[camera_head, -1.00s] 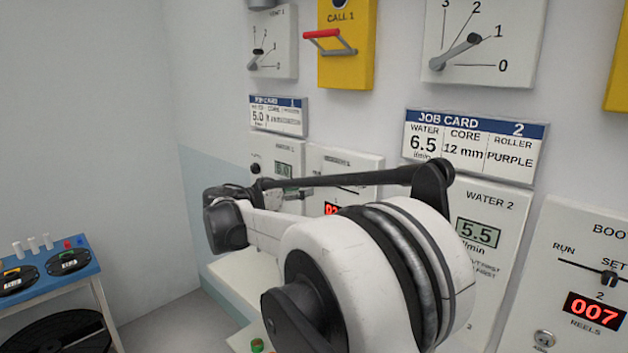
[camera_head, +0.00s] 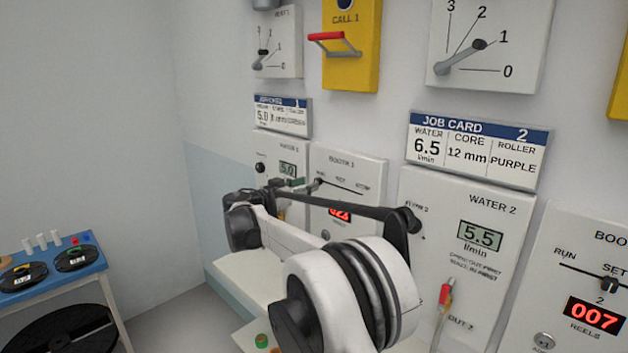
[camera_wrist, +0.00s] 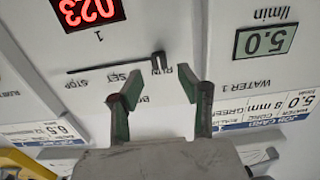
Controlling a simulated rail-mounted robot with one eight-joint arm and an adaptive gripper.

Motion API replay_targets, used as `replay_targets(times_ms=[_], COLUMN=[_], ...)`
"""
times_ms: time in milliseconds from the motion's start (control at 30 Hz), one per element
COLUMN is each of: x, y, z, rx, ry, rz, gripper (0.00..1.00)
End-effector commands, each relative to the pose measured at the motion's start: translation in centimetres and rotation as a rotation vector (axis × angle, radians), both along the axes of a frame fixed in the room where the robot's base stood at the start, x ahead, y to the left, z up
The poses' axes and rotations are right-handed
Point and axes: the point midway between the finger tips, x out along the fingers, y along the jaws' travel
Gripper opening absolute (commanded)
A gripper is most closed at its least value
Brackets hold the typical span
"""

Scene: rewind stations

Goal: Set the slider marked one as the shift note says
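The booth 1 panel (camera_head: 357,171) carries a slider marked 1, with RUN, SET and STOP along its track. In the wrist view its dark slider knob (camera_wrist: 159,61) is at the RUN end of the track. My gripper (camera_wrist: 158,73) is open, its two green-padded fingers apart, with the knob just ahead between the fingertips. I cannot tell whether either finger touches the knob. In the head view my gripper (camera_head: 298,184) is small and beside the panel, partly behind my arm. A red 023 display (camera_wrist: 90,10) is on the same panel. No shift note is readable.
The water 1 panel (camera_wrist: 240,62) reads 5.0, with a job card (camera_head: 283,115) above it. Booth 2 has its own slider (camera_head: 609,285) at SET. The water 2 panel (camera_head: 472,203) reads 5.5. A blue-topped cart (camera_head: 92,263) stands at left.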

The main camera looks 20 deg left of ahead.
Motion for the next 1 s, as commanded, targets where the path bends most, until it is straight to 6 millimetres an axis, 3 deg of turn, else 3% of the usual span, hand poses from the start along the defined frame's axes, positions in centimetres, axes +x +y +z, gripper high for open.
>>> replay_targets(times_ms=[233,633,900,1000], x=[2.7,3.3,3.3,3.3], y=[-1.2,-1.5,-1.5,-1.5], z=[0.1,0.0,0.0,0.0], rx=[0.000,0.000,0.000,0.000], ry=[0.000,0.000,0.000,0.000], rz=[0.000,0.000,0.000,0.000], gripper=[0.36,0.36,0.02,0.00])
